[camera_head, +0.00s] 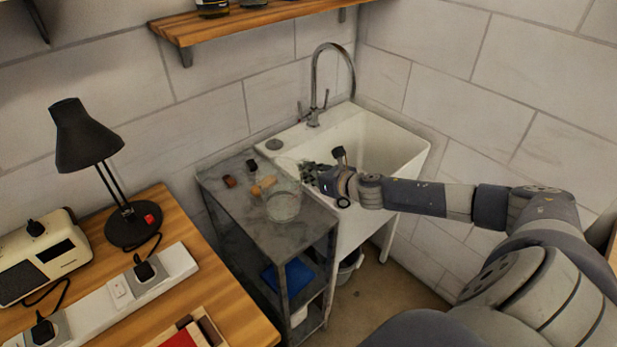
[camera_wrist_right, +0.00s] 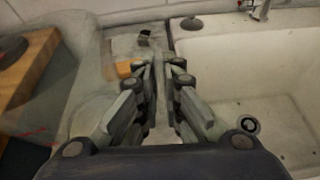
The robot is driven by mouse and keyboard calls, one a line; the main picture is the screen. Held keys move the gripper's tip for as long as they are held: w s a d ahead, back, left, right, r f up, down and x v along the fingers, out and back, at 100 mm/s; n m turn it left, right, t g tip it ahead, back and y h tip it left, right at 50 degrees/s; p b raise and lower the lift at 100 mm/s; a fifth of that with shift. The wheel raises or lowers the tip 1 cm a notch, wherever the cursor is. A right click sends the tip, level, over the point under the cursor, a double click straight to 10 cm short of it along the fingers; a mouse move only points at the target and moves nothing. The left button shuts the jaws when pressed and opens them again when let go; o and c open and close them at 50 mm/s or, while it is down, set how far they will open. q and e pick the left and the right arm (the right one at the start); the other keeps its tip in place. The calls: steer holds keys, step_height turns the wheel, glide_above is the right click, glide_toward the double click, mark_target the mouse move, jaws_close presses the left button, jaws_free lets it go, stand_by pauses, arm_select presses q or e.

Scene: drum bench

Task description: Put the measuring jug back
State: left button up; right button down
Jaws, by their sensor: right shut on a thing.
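The measuring jug (camera_head: 283,205) looks like a clear, see-through vessel at the right side of the grey metal bench (camera_head: 237,201), beside the sink. My right gripper (camera_head: 309,174) is at its right side, near the sink's left edge. In the right wrist view, my right gripper (camera_wrist_right: 162,95) has its fingers close together around something thin and pale, which seems to be part of the jug. The clear jug wall shows faintly to the left there (camera_wrist_right: 88,108). I cannot tell whether its base touches the bench. My left gripper is not in view.
A white sink (camera_head: 375,140) with a tall tap (camera_head: 316,85) adjoins the bench. Small brown and orange items (camera_head: 262,186) stand behind the jug. A wooden table (camera_head: 222,300) with a black lamp (camera_head: 85,140) and power strip (camera_head: 118,292) is at left. A shelf (camera_head: 240,20) hangs above.

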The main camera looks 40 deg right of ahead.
mark_target(309, 184)
steer(key=shift+w+f, duration=0.25)
steer(key=shift+f, duration=1.5)
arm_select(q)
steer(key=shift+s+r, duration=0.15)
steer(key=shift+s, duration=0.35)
arm_select(e)
steer(key=shift+f, duration=0.15)
steer(key=c, duration=1.8)
jaws_free()
steer(key=shift+s, duration=0.1)
steer(key=shift+o, duration=0.2)
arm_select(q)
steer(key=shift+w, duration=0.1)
